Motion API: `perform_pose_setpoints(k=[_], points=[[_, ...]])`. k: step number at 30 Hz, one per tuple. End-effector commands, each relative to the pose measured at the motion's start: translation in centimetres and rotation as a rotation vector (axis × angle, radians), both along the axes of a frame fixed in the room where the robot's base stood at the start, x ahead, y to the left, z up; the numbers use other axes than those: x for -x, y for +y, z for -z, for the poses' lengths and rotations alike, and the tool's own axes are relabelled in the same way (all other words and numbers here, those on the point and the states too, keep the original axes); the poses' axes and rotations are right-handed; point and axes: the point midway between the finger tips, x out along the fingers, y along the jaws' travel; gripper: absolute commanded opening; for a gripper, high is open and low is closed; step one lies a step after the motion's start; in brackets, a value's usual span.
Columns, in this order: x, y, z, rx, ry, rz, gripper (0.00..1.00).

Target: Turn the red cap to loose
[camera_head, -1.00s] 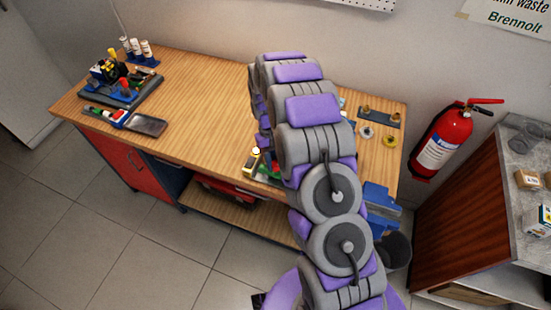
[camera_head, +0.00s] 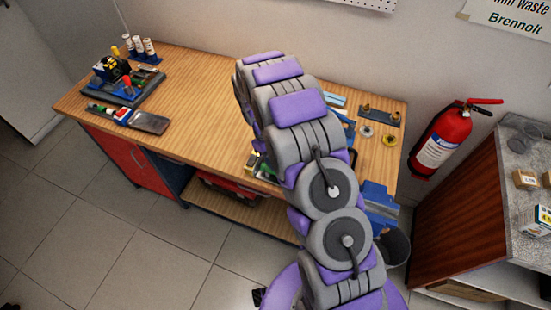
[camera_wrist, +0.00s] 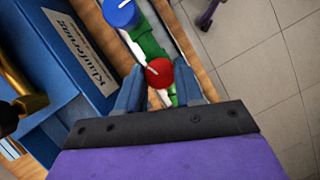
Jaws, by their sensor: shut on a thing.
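The red cap (camera_wrist: 159,73), round with a white line on its top, shows in the wrist view. My gripper (camera_wrist: 160,82) has its two blue-grey fingers on either side of the red cap and is shut on it. The white line slants on the cap's face. In the head view my arm hides the red cap and the gripper.
A blue cap (camera_wrist: 121,13) with a white line sits beyond the red one, along a green part (camera_wrist: 150,47). A blue box (camera_wrist: 75,60) with a label stands close on the left. The wooden workbench (camera_head: 205,85) has a tool stand (camera_head: 122,85) at its left. A fire extinguisher (camera_head: 440,140) hangs at the right.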

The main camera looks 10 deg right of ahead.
Motion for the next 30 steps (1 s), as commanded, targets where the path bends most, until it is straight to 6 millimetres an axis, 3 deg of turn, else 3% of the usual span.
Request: perform_pose_setpoints(k=[8, 9, 16, 25, 30], points=[[-0.4, 0.1, -0.1, -0.002, -0.012, -0.001, 0.05], [-0.3, 0.1, -0.1, -0.001, -0.011, -0.001, 0.39], [-0.1, 0.0, -0.1, -0.001, -0.006, 0.001, 0.61], [-0.1, 0.1, -0.3, -0.001, -0.004, 0.001, 0.61], [-0.8, 0.5, -2.2, -0.001, -0.009, 0.001, 0.61]])
